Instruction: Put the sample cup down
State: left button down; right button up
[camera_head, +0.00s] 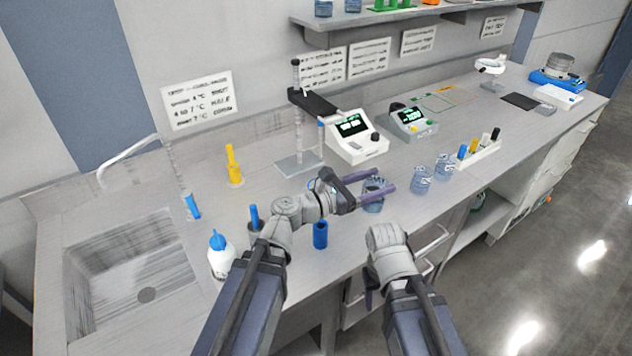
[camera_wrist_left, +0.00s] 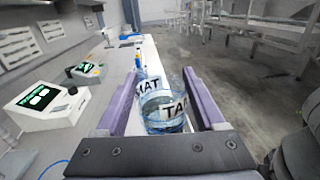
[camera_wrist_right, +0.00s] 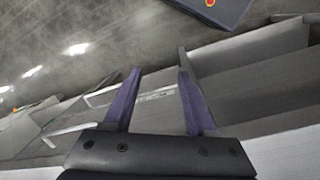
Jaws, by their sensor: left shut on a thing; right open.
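My left gripper (camera_head: 382,181) is shut on a clear sample cup (camera_head: 373,202) near the bench's front edge. In the left wrist view the cup (camera_wrist_left: 165,122) sits upright between the purple fingers, with liquid inside and a white label starting "TA". I cannot tell whether its base touches the bench. Two similar cups, a nearer one (camera_head: 420,181) and a farther one (camera_head: 443,167), stand to its right; one labelled "MAT" (camera_wrist_left: 150,84) shows behind the held cup. My right gripper (camera_wrist_right: 155,85) is open and empty, low in front of the bench; my arm mostly hides it in the head view.
A white rack (camera_head: 480,153) with coloured items stands right of the cups. Two instruments with green screens, one white (camera_head: 355,140) and one grey (camera_head: 413,124), stand behind. A blue cylinder (camera_head: 320,235), white bottle (camera_head: 220,256) and sink (camera_head: 130,270) are left.

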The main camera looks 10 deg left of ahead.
pick_arm(q)
jog(key=w+a+r+n+t+y+p, duration=0.2)
jog(key=w+a+n+t+y, duration=0.25)
jog(key=a, duration=0.45)
jog(key=w+a+r+n+t+y+p, duration=0.15)
jog(key=w+a+n+y, duration=0.25)
jog(key=w+a+y, duration=0.4)
jog(key=shift+t+h, duration=0.4)
jog(key=shift+h, duration=0.15)
jog(key=f+b, duration=0.4)
jog(key=s+f+b, duration=0.1)
jog(key=f+b, duration=0.9)
jog(key=shift+s+a, duration=0.35)
jog(key=shift+w+f+b, duration=0.15)
jog(key=shift+f+b, duration=0.05)
jog(key=shift+b, duration=0.15)
jog(key=shift+w+d+r, duration=0.1)
jog(key=shift+w+d, duration=0.1)
jog(key=shift+w, duration=1)
jog(key=shift+w+d+r, duration=0.1)
jog(key=shift+w+d, duration=0.1)
jog(key=shift+w, duration=1)
jog(key=w, duration=0.3)
jog(key=shift+d, duration=0.2)
jog(key=shift+f+b, duration=0.3)
jog(key=shift+f, duration=0.2)
jog(key=shift+s+f, duration=0.1)
jog(key=shift+f, duration=0.05)
